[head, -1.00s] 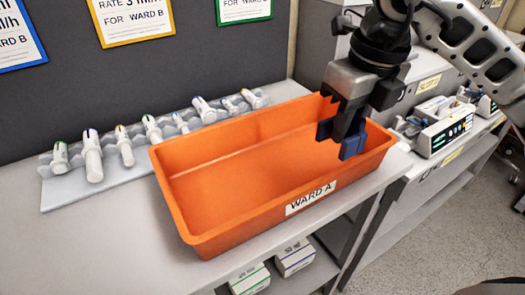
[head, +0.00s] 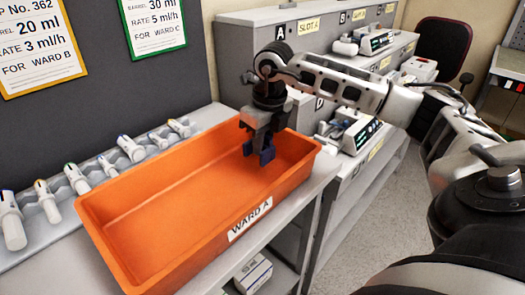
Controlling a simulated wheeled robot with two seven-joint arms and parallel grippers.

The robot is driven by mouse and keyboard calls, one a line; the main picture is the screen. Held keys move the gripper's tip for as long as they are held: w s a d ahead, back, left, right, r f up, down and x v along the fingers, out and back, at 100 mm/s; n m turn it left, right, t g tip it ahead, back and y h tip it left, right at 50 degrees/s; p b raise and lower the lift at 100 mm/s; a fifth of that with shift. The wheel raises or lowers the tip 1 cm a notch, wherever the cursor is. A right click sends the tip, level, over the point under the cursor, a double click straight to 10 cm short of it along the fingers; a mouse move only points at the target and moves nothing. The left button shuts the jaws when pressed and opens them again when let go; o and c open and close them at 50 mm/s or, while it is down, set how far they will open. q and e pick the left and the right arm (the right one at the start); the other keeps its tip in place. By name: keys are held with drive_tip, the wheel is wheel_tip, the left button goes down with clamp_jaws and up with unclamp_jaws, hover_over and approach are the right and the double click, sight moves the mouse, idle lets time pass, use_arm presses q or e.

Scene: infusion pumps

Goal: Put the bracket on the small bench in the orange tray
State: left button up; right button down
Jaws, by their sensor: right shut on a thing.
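The orange tray (head: 148,218), labelled WARD A, stands on the grey bench top and looks empty inside. My right gripper (head: 261,137) points down over the tray's right end. It is shut on a small dark blue piece, which looks like the bracket (head: 266,157). The bracket hangs below the fingers, within the tray's outline; I cannot tell whether it touches the tray floor. The fingers partly hide it. My left gripper is not in view.
A rack of several white syringes (head: 105,166) lies behind and left of the tray. Grey shelving with pumps (head: 357,132) stands to the right, and a box (head: 253,273) sits on the shelf below. Most of the tray's floor is clear.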

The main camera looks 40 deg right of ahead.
sight(268, 137)
drive_tip(key=shift+f, duration=1.45)
drive_tip(key=shift+f, duration=0.2)
drive_tip(key=c, duration=1.4)
unclamp_jaws()
drive_tip(key=shift+o, duration=0.2)
drive_tip(key=r, duration=0.4)
drive_tip(key=s+r, duration=0.1)
drive_tip(key=r, duration=0.7)
drive_tip(key=shift+s+r, duration=0.15)
drive_tip(key=shift+s, duration=0.25)
